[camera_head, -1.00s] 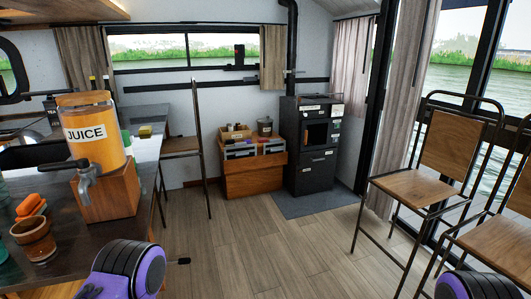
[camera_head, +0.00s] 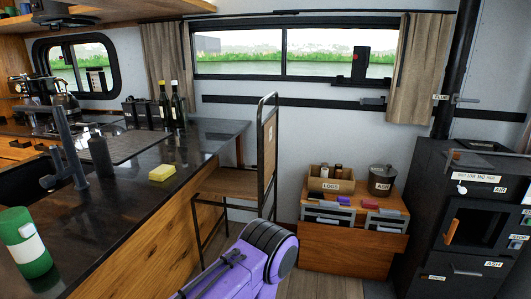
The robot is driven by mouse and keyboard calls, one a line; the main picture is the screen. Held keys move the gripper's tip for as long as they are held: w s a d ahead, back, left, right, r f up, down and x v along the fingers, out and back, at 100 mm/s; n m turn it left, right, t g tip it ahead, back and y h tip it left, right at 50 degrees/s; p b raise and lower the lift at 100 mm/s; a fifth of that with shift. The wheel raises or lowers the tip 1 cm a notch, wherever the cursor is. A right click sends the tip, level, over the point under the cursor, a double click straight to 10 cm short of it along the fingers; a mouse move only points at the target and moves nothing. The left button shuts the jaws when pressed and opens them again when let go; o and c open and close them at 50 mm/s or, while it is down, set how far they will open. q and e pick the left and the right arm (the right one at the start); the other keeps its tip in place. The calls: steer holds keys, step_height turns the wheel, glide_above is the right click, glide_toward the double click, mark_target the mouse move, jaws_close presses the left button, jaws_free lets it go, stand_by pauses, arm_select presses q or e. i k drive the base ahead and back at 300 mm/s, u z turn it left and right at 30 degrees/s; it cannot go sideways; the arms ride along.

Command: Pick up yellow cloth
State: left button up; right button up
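A small yellow block-shaped item (camera_head: 162,173), the only yellow cloth-like thing I see, lies on the dark counter (camera_head: 120,207) near its right edge. It looks thick, so I cannot tell whether it is a folded cloth or a sponge. Nothing touches it. A purple and black link of my own arm shows at the bottom centre, to the right of the counter and apart from the yellow item. Neither of my grippers shows in this view.
Two bottles (camera_head: 171,104) stand at the back. A wooden chair (camera_head: 232,185) stands against the counter's right side. A crate stand (camera_head: 350,250) and black stove (camera_head: 465,215) are at right.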

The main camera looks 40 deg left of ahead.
mark_target(164, 171)
steer(key=i, duration=1.5)
steer(key=u, duration=2)
